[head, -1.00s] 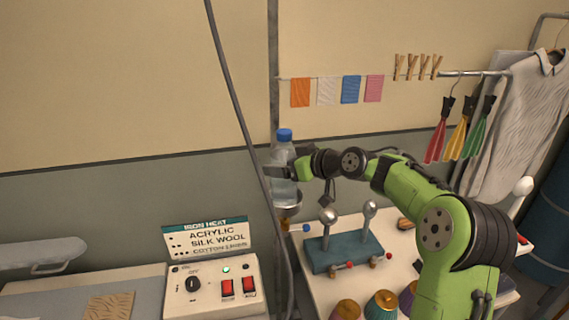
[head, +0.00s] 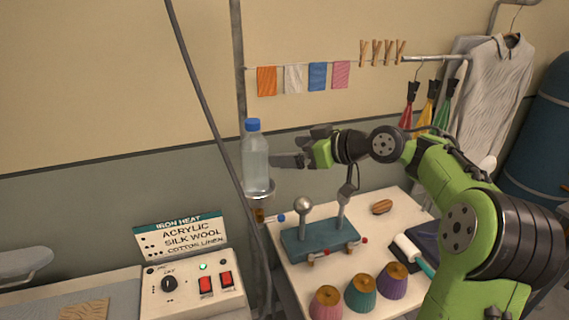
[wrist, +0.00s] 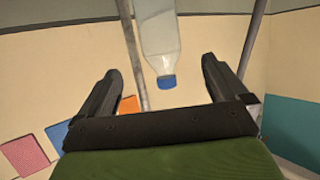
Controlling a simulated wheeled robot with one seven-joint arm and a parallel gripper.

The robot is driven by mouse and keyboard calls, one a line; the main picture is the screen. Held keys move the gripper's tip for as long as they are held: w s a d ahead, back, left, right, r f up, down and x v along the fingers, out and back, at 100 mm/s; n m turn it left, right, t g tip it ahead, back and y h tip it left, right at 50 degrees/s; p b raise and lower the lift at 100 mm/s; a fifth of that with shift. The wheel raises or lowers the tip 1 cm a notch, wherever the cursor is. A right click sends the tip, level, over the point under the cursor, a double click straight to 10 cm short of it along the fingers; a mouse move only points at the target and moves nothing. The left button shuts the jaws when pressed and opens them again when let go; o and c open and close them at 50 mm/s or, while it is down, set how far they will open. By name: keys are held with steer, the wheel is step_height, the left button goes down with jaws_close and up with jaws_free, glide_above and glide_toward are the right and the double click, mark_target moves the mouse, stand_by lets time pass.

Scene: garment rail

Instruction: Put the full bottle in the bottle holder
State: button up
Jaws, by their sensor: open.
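The full bottle (head: 255,162) is clear with a blue cap. It stands upright in the ring-shaped bottle holder (head: 262,196) on the pole at the wall. My gripper (head: 290,147) is open and empty, just right of the bottle and apart from it. In the wrist view the bottle (wrist: 161,40) appears upside down, beyond the open fingers (wrist: 163,88) and between their lines. The holder is not clearly visible in the wrist view.
A dark cable (head: 203,95) hangs in front of the wall, left of the bottle. Small cloths (head: 318,76) hang above.

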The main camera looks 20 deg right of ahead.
steer(key=s+a+f+m+g+h, duration=0.35)
steer(key=s+a+f+h, duration=0.3)
steer(key=s+a, duration=0.5)
steer(key=s+d+f+m+g+h, duration=0.1)
steer(key=s+d+f+m, duration=0.15)
steer(key=s, duration=0.75)
steer(key=s+d+f+m+g+h, duration=0.1)
steer(key=s+d+f, duration=0.15)
steer(key=s, duration=0.85)
steer(key=shift+w+a+f+b, duration=0.1)
steer(key=shift+w+f+b, duration=0.05)
steer(key=shift+f+b, duration=1.1)
steer(key=shift+w+f+b, duration=0.1)
steer(key=shift+f+b, duration=0.9)
steer(key=shift+f, duration=0.4)
steer(key=shift+c, duration=0.5)
